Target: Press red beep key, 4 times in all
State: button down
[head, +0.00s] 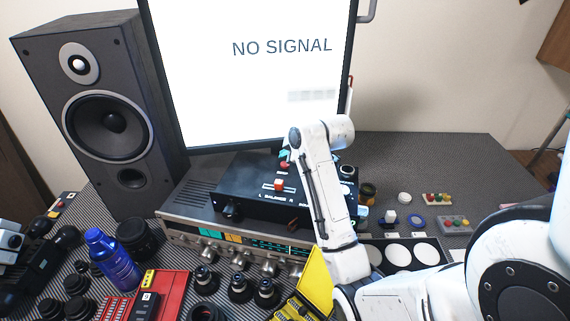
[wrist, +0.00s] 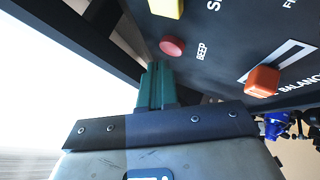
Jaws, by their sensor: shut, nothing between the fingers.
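The red round beep key (wrist: 172,46), labelled BEEP, sits on the black panel (wrist: 225,50) in the wrist view. My gripper (wrist: 157,68) has green fingers shut together with nothing between them. The fingertips are close beside the key, a small gap appearing between them and it. I cannot tell how high they are off the panel. In the head view, the black box (head: 228,192) stands in front of the screen, and my gripper (head: 285,155) shows only partly, its teal fingers over the box's back. My arm covers much of the box's right side.
An orange-red balance slider (wrist: 263,81) and a yellow key (wrist: 167,6) are near the beep key. The monitor (head: 250,90) stands behind the box. A silver receiver (head: 190,232) lies beneath it. A speaker (head: 100,110) stands left; lens parts crowd the front.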

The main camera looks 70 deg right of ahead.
aim_at(287, 165)
jog(key=shift+f, duration=0.25)
jog(key=shift+f, duration=0.45)
dwell(0.6)
jog(key=shift+r, duration=0.1)
jog(key=shift+r+p, duration=0.75)
jog(key=shift+r, duration=0.15)
notch_tip(287, 165, up, 5)
jog(key=p, duration=0.4)
jog(key=shift+p, duration=0.4)
dwell(2.2)
